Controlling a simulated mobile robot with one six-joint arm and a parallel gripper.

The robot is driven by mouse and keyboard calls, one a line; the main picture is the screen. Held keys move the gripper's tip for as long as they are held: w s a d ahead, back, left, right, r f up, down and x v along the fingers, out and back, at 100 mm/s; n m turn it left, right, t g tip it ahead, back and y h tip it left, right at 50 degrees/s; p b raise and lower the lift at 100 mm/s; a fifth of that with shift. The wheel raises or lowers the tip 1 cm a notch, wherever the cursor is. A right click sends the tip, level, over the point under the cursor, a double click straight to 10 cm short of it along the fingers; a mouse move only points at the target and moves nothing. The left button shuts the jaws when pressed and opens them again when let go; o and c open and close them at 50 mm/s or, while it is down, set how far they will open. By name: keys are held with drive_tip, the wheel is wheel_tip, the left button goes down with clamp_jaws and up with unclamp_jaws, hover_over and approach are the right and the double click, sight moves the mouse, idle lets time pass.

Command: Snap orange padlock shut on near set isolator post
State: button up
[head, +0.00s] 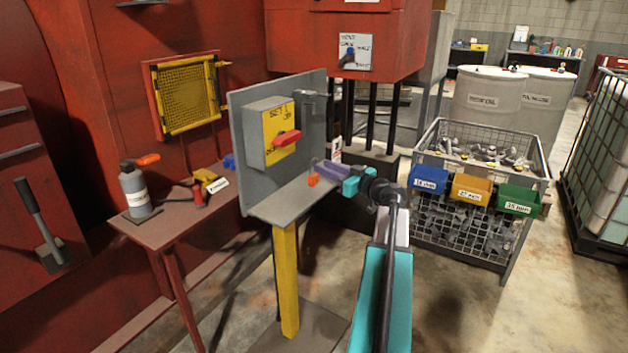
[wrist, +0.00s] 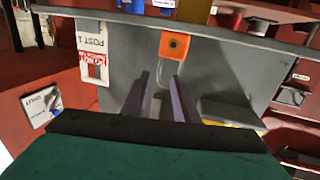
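The isolator post is a grey panel (head: 240,112) with a shelf (head: 270,208) on a yellow leg. It carries a grey box with a yellow label (head: 281,125) and a red handle (head: 288,138). The orange padlock (head: 314,180) is over the shelf's right part, its grey shackle upward. In the wrist view, which is upside down, the padlock (wrist: 175,46) shows a dark keyhole, with its shackle (wrist: 161,80) between my finger tips. My gripper (head: 320,170) reaches in from the right; its purple fingers (wrist: 160,82) are apart. Contact with the shackle cannot be told.
A red bench (head: 150,225) with a grey bottle (head: 137,190) stands left. A wire cage (head: 470,235) with blue, yellow and green bins stands right, with drums (head: 487,97) behind. A red cabinet (head: 300,45) hangs behind the post. Floor is clear in front of the cage.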

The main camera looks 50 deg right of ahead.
drive_tip(key=w, duration=0.2)
drive_tip(key=w+p, duration=0.1)
drive_tip(key=w, duration=0.1)
drive_tip(key=shift+w+d+r, duration=0.1)
drive_tip(key=shift+d+r, duration=0.05)
drive_tip(key=shift+r, duration=0.05)
drive_tip(key=shift+w+p, duration=0.3)
drive_tip(key=shift+w, duration=0.2)
drive_tip(key=shift+f, duration=0.1)
clamp_jaws()
idle(1.4)
